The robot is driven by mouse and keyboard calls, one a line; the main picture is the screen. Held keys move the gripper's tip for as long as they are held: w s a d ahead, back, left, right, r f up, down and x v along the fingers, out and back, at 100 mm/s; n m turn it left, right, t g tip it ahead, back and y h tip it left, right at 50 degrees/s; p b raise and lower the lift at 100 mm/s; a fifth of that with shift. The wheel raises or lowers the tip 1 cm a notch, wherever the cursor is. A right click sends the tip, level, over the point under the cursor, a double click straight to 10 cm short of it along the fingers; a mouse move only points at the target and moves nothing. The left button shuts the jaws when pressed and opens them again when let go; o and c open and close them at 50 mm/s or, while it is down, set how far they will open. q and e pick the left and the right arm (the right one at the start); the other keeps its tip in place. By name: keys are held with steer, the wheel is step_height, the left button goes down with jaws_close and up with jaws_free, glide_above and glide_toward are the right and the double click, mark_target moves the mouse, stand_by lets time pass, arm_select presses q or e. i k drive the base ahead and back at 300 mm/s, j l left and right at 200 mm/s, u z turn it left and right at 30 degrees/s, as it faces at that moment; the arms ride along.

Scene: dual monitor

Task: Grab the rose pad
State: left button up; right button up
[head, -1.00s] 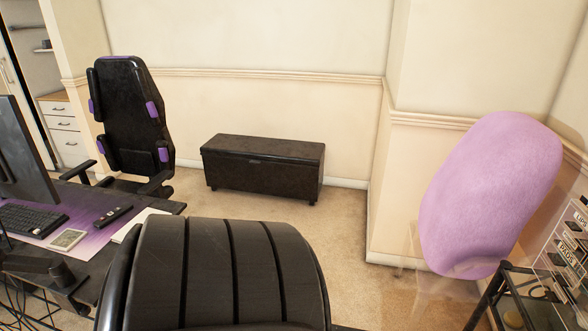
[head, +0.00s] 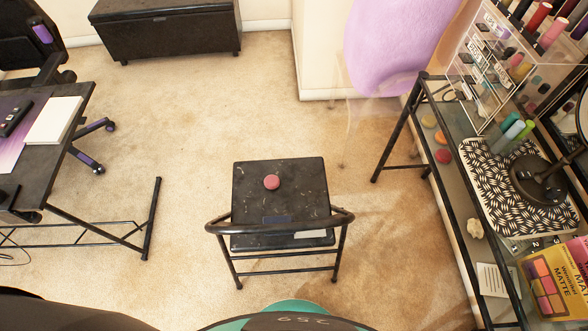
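A small round rose-pink pad (head: 271,182) lies on the seat of a black folding chair (head: 255,210) in the middle of the head view. It sits toward the far half of the seat, clear of the edges. Neither of my grippers shows in the head view, so I cannot see where they are relative to the pad.
A glass shelf table (head: 460,210) with makeup and a patterned tray (head: 500,200) stands at the right. A black desk (head: 60,150) is at the left and a dark chest (head: 165,27) at the back. Carpet (head: 180,125) between them is free.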

mark_target(272, 181)
steer(key=u, duration=0.45)
steer(key=j+u, duration=0.7)
steer(key=j, duration=0.15)
steer(key=i+j+u, duration=0.15)
steer(key=j+u, duration=0.2)
steer(key=i+j+u, duration=0.15)
steer(key=j+u, duration=0.2)
steer(key=i+l+u, duration=0.25)
steer(key=u, duration=0.15)
steer(key=i+l+u, duration=0.4)
steer(key=l+u, duration=0.35)
steer(key=i+l+u, duration=0.2)
steer(key=l+u, duration=0.2)
steer(key=l, duration=0.15)
steer(key=l+u, duration=0.3)
steer(key=k+l+u, duration=0.25)
steer(key=l, duration=0.25)
steer(key=k+l+u, duration=0.1)
steer(key=l+u, duration=0.2)
steer(key=k+l+u, duration=0.15)
steer(key=l+u, duration=0.15)
steer(key=l, duration=0.15)
steer(key=k+l+u, duration=0.25)
steer(key=l, duration=0.05)
